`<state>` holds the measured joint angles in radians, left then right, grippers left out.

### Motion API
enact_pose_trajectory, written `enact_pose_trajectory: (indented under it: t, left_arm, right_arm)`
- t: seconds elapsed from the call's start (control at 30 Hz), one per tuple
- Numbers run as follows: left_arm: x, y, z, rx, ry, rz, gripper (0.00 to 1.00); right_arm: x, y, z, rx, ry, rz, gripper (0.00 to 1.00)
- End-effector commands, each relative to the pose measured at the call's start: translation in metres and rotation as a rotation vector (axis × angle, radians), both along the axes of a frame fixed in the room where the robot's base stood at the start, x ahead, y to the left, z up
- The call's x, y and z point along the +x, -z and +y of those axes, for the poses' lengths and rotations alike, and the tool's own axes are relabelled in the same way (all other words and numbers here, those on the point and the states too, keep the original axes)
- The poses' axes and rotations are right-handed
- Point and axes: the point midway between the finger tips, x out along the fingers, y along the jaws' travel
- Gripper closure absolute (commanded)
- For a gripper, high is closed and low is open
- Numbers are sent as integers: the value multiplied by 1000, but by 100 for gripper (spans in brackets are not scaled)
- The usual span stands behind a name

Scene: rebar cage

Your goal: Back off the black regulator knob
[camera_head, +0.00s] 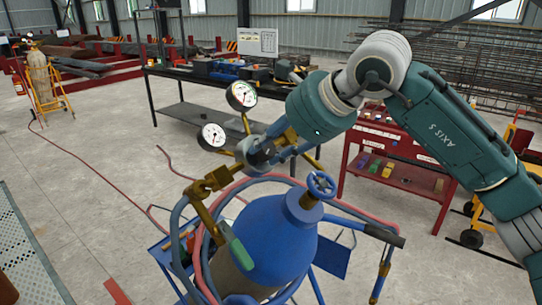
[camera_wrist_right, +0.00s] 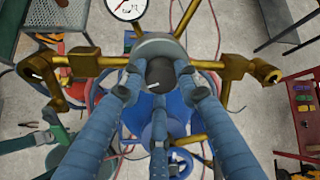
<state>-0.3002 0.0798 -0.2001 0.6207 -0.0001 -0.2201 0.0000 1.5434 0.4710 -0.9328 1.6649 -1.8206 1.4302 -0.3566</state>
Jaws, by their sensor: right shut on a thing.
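The black regulator knob (camera_head: 261,154) faces my right gripper at the front of the brass regulator (camera_head: 215,180) in the head view. In the wrist view the dark knob (camera_wrist_right: 160,72) sits between the blue fingers of my right gripper (camera_wrist_right: 161,84), which are shut on it. The right gripper (camera_head: 275,147) reaches it from the upper right in the head view. Two round white gauges, an upper one (camera_head: 242,95) and a lower one (camera_head: 212,136), stand on the regulator. The fingers partly cover the knob.
A blue gas cylinder (camera_head: 268,245) with a blue handwheel (camera_head: 321,185) stands below, ringed by red and blue hoses. A red cart (camera_head: 400,172) stands to the right and a dark workbench (camera_head: 195,112) behind. Concrete floor is open at left.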

Motion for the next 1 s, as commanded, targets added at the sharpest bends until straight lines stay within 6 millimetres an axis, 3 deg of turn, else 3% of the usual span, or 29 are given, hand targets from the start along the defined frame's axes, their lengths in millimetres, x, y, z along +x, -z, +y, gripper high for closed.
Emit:
enact_pose_trajectory:
  t: [0.3, 0.87, 0.9, 0.97, 1.0]
  left_arm:
    - [0, 12, 0, 0, 0, 0, 67]
    - [0, 13, 0, 0, 0, 0, 67]
    - [0, 13, 0, 0, 0, 0, 67]
    - [0, 13, 0, 0, 0, 0, 67]
    - [0, 13, 0, 0, 0, 0, 67]
  right_arm:
    - [1, -6, 0, -46, -77, -89, 95]
    - [1, -7, 0, -59, -94, -107, 95]
    - [1, -7, 0, -59, -94, -107, 61]
    - [1, -6, 0, -60, -94, -106, 50]
    - [1, -5, 0, -60, -94, -103, 50]
